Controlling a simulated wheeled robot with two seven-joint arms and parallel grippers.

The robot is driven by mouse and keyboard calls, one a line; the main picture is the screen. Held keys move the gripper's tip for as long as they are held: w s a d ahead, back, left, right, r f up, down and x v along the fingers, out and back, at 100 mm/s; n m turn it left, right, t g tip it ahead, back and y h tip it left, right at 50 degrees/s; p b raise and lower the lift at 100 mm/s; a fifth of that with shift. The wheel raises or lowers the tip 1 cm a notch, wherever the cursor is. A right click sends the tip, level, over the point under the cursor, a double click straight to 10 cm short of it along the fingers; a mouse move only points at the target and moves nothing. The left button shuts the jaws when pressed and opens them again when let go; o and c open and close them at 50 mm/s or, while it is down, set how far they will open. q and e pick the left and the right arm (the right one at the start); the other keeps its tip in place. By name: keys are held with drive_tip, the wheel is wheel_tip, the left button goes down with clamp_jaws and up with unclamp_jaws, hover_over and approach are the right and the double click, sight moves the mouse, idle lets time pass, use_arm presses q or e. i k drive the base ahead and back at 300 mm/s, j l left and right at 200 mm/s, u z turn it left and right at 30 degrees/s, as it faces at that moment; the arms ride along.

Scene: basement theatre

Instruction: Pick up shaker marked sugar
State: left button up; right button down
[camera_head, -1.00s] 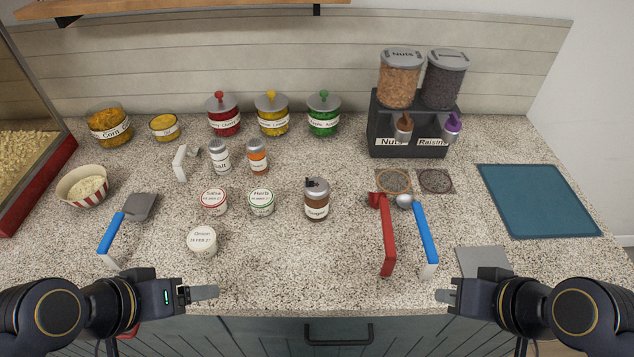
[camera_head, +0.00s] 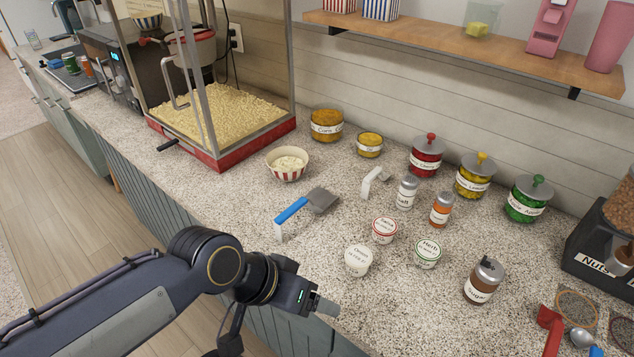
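The sugar shaker (camera_head: 483,281) stands upright on the granite counter at the lower right of the head view. My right gripper is outside the view.
Onion (camera_head: 358,260), herb (camera_head: 428,254) and red-rimmed (camera_head: 384,230) tubs stand left of the shaker. Salt (camera_head: 407,193) and orange (camera_head: 441,210) shakers are behind them. A red-handled scoop (camera_head: 549,325) and a nuts dispenser (camera_head: 601,250) are at right. A popcorn machine (camera_head: 215,110) stands at left.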

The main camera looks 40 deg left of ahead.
sight(481, 283)
drive_tip(key=k+u, duration=0.1)
drive_tip(key=u, duration=1.25)
drive_tip(key=l+z, duration=0.1)
drive_tip(key=z, duration=1.4)
drive_tip(key=l+z, duration=0.1)
drive_tip(key=l, duration=0.7)
drive_tip(key=i+l+z, duration=0.1)
drive_tip(key=l, duration=0.65)
